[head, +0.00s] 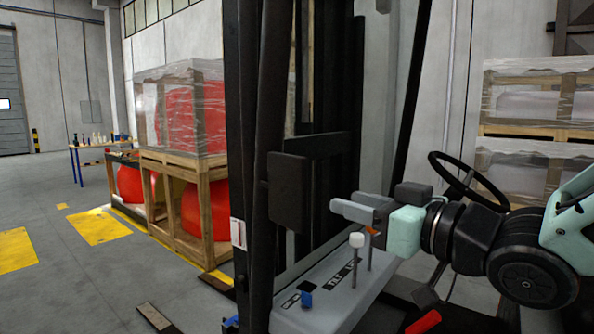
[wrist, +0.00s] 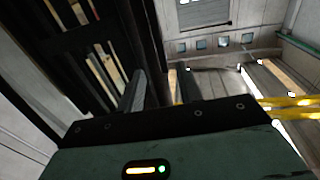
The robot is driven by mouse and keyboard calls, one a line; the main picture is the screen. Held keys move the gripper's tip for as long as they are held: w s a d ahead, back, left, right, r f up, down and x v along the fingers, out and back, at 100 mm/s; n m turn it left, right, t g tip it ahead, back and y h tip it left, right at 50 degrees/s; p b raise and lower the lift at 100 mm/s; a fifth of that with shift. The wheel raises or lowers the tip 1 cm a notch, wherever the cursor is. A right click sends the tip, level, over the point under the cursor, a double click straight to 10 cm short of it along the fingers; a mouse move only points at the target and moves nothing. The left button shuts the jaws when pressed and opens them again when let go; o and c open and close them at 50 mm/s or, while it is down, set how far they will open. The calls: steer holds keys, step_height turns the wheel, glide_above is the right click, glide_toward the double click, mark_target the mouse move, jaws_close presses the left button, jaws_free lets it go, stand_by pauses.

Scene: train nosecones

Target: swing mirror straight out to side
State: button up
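A dark rectangular panel, which looks like the mirror (head: 289,190), hangs beside the forklift's black mast in the head view. Its dark face shows, and I see no reflection in it. My gripper (head: 354,209) is to the right of the panel, above the grey lever console, with a visible gap between them. In the wrist view, my gripper (wrist: 161,88) has its two grey fingers apart with nothing between them. I cannot clearly pick out the mirror in the wrist view.
The grey console (head: 335,285) with levers stands below my gripper. A black steering wheel (head: 468,182) is close behind my wrist. Black mast posts (head: 258,100) rise on the left. Crates with red nosecones (head: 180,115) stand beyond; open floor lies at far left.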

mark_target(305, 190)
steer(key=p+x, duration=0.7)
steer(key=x, duration=0.6)
steer(key=shift+w+a, duration=0.1)
steer(key=shift+a, duration=0.05)
jaws_close()
